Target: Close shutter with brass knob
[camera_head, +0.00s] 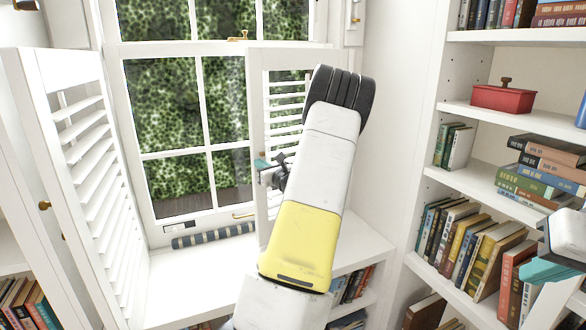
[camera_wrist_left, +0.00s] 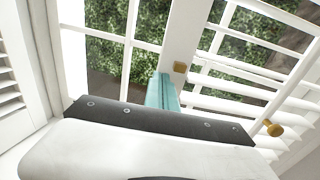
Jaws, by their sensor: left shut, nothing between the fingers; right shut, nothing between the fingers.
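The right white louvred shutter (camera_head: 262,105) stands swung open at the window's right side, partly hidden by my left arm. It fills the right of the left wrist view, with a brass knob (camera_wrist_left: 274,128) and a small brass fitting (camera_wrist_left: 180,67) on it. My left gripper (camera_head: 262,164) is shut and empty by this shutter's free edge; its teal fingers show in the wrist view (camera_wrist_left: 162,92). I cannot tell whether they touch it. The left louvred shutter (camera_head: 88,160) stands open, with a brass knob (camera_head: 44,205). My right gripper (camera_head: 545,271) is shut and empty at the right.
The window (camera_head: 188,110) has white bars and foliage outside. A striped roll (camera_head: 213,236) lies on the sill (camera_head: 185,275). A bookcase (camera_head: 470,178) with books and a red box (camera_head: 502,98) stands right. The space between the two shutters looks clear above the sill.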

